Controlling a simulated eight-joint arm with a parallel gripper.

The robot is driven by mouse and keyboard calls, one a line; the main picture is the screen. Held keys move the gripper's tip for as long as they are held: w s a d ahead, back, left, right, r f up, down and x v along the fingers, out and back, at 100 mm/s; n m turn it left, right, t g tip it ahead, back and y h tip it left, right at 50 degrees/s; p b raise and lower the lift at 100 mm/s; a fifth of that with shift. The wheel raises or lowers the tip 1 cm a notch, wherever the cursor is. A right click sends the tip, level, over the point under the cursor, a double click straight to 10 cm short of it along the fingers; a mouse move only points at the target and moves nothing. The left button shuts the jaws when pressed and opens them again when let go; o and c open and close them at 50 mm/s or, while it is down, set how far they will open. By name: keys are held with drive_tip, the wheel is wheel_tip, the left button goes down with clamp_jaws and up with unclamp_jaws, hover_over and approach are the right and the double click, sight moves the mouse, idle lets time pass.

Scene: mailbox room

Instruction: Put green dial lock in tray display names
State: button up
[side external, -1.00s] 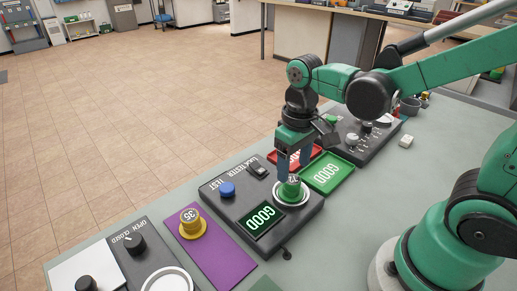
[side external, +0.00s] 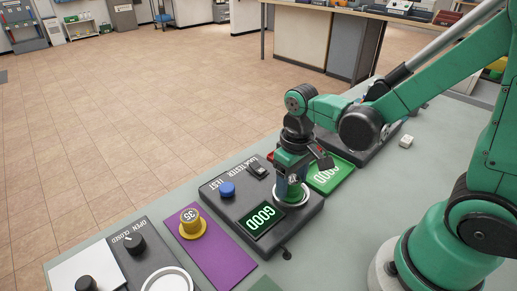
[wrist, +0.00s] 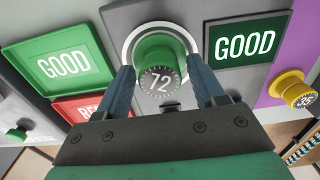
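The green dial lock (wrist: 160,72), numbered 72, sits in the round ringed socket of the lock tester; in the side view it (side external: 293,197) is partly hidden by my gripper. My gripper (wrist: 159,78) is lowered over the lock. Its two blue fingers stand on either side of the lock, open, with narrow gaps visible. The tester display (wrist: 245,43) reads GOOD; it is also lit in the side view (side external: 264,222). The green tray (wrist: 60,64) marked GOOD lies beside the tester. In the side view the tray (side external: 331,178) is partly behind my gripper.
A red tray (wrist: 90,108) lies beside the green tray, mostly hidden in the side view. A yellow dial lock (side external: 191,225) numbered 35 stands on a purple mat (side external: 226,263). The tester has a blue button (side external: 227,189). A small white block (side external: 406,141) lies on the grey table.

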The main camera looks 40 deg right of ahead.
clamp_jaws()
drive_tip(key=shift+r, duration=2.25)
drive_tip(key=shift+d, duration=0.1)
drive_tip(key=d, duration=0.3)
drive_tip(key=d+f, duration=0.1)
drive_tip(key=d, duration=0.5)
drive_tip(key=shift+s+d+f, duration=0.15)
drive_tip(key=shift+d+f, duration=0.05)
drive_tip(key=shift+d, duration=0.15)
drive_tip(key=shift+f, duration=1.8)
